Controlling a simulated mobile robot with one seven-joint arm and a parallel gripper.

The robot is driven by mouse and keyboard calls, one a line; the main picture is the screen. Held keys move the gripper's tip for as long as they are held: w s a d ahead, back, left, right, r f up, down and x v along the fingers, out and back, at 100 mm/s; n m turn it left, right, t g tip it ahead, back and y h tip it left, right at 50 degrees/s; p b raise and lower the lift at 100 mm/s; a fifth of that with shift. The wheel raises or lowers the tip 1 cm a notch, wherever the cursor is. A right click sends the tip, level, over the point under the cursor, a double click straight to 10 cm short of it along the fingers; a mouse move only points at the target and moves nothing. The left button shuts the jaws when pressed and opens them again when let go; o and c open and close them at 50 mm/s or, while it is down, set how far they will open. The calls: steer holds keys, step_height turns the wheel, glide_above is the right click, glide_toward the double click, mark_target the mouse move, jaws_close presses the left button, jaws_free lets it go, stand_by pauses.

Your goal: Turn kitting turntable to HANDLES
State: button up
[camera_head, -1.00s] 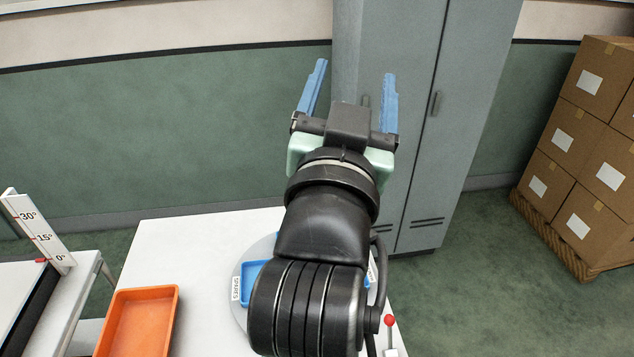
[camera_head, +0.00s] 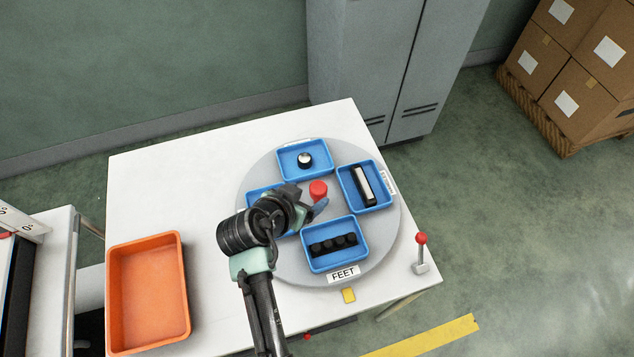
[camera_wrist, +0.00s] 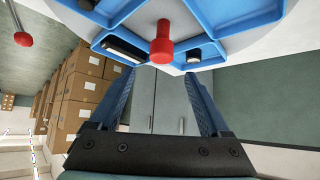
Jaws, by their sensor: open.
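The grey round turntable (camera_head: 385,235) lies on the white table and carries blue trays around a red centre knob (camera_head: 318,189). The tray at the front (camera_head: 362,236) holds several black feet, and the label FEET (camera_head: 343,273) faces the yellow mark (camera_head: 348,295). The right tray (camera_head: 388,196) holds a light bar-shaped piece; its label is too small to read. The back tray (camera_head: 284,160) holds a round knob-like piece. My arm partly covers the left tray (camera_head: 256,197). My gripper (camera_head: 322,206) is open beside the knob; the wrist view shows the knob (camera_wrist: 162,45) beyond the blue fingers, apart from them.
An orange bin (camera_head: 184,290) stands on the table at left. A red-topped lever (camera_head: 421,255) stands at the right table corner. A grey cabinet (camera_head: 385,60) is behind the table, and stacked boxes (camera_head: 570,65) are at the back right.

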mark_target(318, 187)
steer(key=x, duration=0.8)
steer(key=shift+w+d+f, duration=0.1)
steer(key=shift+w+f, duration=0.05)
steer(key=shift+w, duration=0.15)
jaws_close()
stand_by(0.3)
